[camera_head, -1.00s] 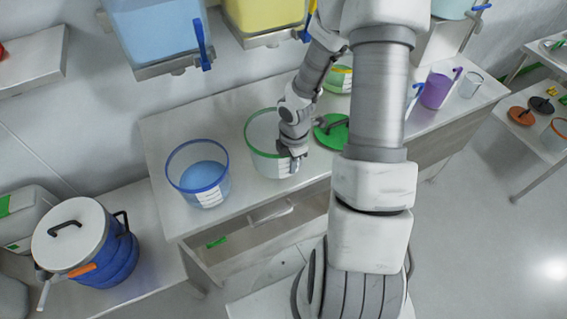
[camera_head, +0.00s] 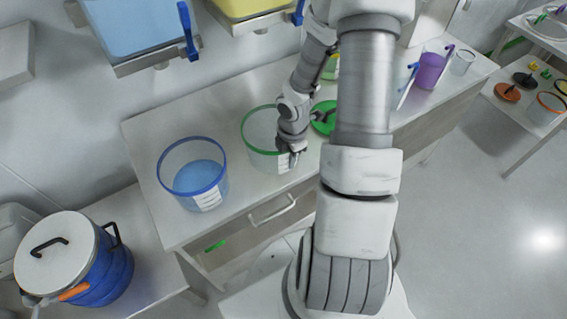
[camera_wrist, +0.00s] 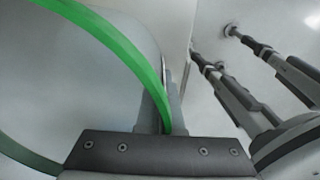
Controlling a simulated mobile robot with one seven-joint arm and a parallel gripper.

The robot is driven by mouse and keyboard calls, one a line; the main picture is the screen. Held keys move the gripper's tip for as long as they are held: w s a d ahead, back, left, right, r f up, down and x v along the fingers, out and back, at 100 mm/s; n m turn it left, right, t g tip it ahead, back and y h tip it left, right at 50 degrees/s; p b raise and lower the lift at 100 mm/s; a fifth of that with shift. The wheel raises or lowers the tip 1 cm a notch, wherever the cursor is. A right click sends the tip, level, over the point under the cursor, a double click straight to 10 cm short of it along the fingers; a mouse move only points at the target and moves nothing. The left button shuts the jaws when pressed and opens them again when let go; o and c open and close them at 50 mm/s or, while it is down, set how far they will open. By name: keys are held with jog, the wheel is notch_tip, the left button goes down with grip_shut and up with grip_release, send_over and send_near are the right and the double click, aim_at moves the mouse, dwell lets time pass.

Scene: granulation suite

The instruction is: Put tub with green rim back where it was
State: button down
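The tub with the green rim (camera_head: 258,135) stands on the bench to the right of the tub with the blue rim (camera_head: 192,175). It looks empty, clear-walled, with a white label on its front. My gripper (camera_head: 291,158) is at the tub's front right edge. In the wrist view the green rim (camera_wrist: 112,38) runs down between my fingers (camera_wrist: 168,105), which look closed on the tub's wall. The tub's base is partly hidden, and I cannot tell whether it touches the bench.
A green lid (camera_head: 325,118) lies right of the tub. The blue-rimmed tub holds blue liquid. A purple jug (camera_head: 430,70) stands farther right. Bins of blue (camera_head: 135,35) and yellow (camera_head: 240,8) hang above the bench. A blue drum (camera_head: 108,268) stands at lower left.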

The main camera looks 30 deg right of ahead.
jog(key=shift+f, duration=0.15)
jog(key=shift+f, duration=0.15)
jog(key=c, duration=1.1)
grip_release()
jog(key=r+p, duration=0.1)
jog(key=r, duration=0.3)
jog(key=r+p, duration=0.2)
jog(key=r, duration=0.2)
jog(key=r+p, duration=0.1)
jog(key=r, duration=0.3)
jog(key=shift+s+r+p, duration=0.2)
jog(key=shift+s+p, duration=0.1)
jog(key=shift+p, duration=0.05)
jog(key=shift+d, duration=0.15)
